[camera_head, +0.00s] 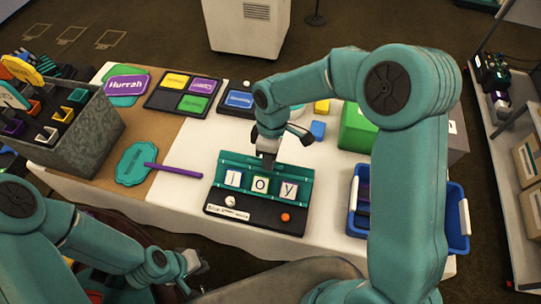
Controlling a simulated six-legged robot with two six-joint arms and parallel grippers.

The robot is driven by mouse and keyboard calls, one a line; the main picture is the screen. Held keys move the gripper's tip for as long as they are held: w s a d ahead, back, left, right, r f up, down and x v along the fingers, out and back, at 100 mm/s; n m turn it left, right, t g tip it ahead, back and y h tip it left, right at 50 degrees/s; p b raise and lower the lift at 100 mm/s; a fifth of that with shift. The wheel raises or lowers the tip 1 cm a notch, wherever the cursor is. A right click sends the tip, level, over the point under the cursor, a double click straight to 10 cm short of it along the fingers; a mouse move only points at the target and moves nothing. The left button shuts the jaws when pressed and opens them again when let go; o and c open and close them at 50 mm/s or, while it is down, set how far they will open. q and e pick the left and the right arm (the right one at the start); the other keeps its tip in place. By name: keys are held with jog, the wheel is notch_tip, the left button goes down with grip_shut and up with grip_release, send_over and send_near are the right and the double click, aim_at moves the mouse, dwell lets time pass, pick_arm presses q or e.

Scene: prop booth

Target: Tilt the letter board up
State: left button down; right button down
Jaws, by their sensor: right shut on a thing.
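The letter board (241,171) is a teal panel with ledges, joined to a dark base tray (250,219) near the table's front edge. White letter tiles sit on it; the middle one shows O (261,184) and the right one Y (288,191). The left tile (233,178) is harder to read. My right gripper (267,160) points down at the middle of the board's far edge and is shut on it; its arm comes in from the right. My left gripper (192,266) is low at the left, away from the board, and its finger opening is unclear.
A teal paddle sign (137,163) with a purple stick lies left of the board. A blue bin (456,189) stands right, partly behind my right arm. A grey box of signs (80,133) is far left. Card trays (184,93) lie behind. White tablecloth beside the board is clear.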

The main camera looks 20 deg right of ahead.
jog(key=shift+s+a+f, duration=0.2)
jog(key=shift+s+a, duration=0.1)
jog(key=shift+s, duration=0.25)
jog(key=c, duration=1.2)
grip_release()
jog(key=shift+s+a, duration=0.1)
jog(key=shift+o, duration=0.2)
jog(key=shift+s+a+r, duration=0.1)
jog(key=shift+a+r, duration=0.05)
jog(key=shift+w+d, duration=0.2)
jog(key=shift+w, duration=0.1)
jog(key=shift+r, duration=0.15)
notch_tip(320, 180, up, 16)
jog(key=w+d, duration=0.1)
jog(key=w, duration=0.1)
jog(key=shift+w+d, duration=0.3)
jog(key=shift+d, duration=0.1)
